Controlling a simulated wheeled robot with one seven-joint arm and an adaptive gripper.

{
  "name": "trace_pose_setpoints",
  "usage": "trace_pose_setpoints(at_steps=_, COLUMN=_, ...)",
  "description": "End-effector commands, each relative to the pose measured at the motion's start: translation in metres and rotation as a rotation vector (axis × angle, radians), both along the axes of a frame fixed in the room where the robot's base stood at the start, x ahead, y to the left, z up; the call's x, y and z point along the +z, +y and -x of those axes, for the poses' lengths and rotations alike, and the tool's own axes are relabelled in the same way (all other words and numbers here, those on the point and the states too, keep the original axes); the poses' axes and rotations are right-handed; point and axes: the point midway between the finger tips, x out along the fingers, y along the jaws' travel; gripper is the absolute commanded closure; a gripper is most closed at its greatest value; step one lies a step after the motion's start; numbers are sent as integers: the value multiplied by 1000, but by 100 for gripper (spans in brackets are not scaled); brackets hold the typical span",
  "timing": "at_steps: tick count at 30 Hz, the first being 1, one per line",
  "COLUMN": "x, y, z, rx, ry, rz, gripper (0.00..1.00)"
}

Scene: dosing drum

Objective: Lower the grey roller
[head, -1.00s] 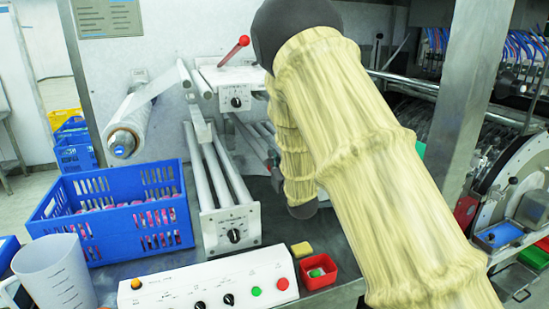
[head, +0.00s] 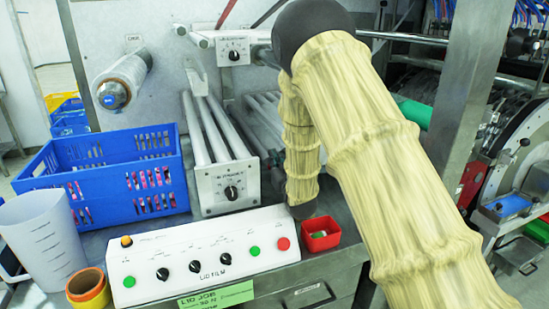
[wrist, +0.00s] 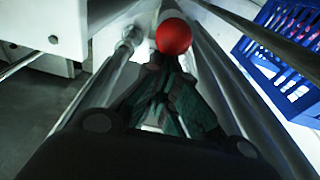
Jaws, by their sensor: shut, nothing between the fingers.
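Several long grey rollers (head: 208,130) run back from a white block with a dark knob (head: 227,186) in the head view; I cannot tell which one the task means. Above them is a second white block with a knob (head: 233,52). A red lever stem (head: 226,12) rises beside it and is cut off by the top edge. In the wrist view, a red ball (wrist: 173,36) shows just beyond the tips of my gripper (wrist: 165,68). My gripper is shut and empty; whether it touches the ball is unclear. My sleeved arm hides it in the head view.
A blue crate (head: 105,200) stands left of the rollers. A white control console (head: 205,258), a red tray (head: 320,232), a clear jug (head: 42,235) and tape rolls (head: 88,287) are at the front. A steel post (head: 460,110) stands right of my arm.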

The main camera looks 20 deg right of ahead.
Motion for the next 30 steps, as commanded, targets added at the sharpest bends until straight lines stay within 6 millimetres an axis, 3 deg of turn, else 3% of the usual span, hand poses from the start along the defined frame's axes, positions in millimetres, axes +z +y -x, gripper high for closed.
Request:
trace_pose_setpoints(at_steps=17, x=-3, y=0, z=0, rx=0, ry=0, rz=0, gripper=100)
trace_pose_setpoints(at_steps=23, x=13, y=2, z=-3, rx=1, ry=-1, rz=0, gripper=100)
trace_pose_setpoints(at_steps=28, x=39, y=3, z=-6, rx=2, ry=-3, rz=-1, gripper=100)
trace_pose_setpoints(at_steps=30, x=31, y=3, z=3, rx=2, ry=2, rz=-1, gripper=100)
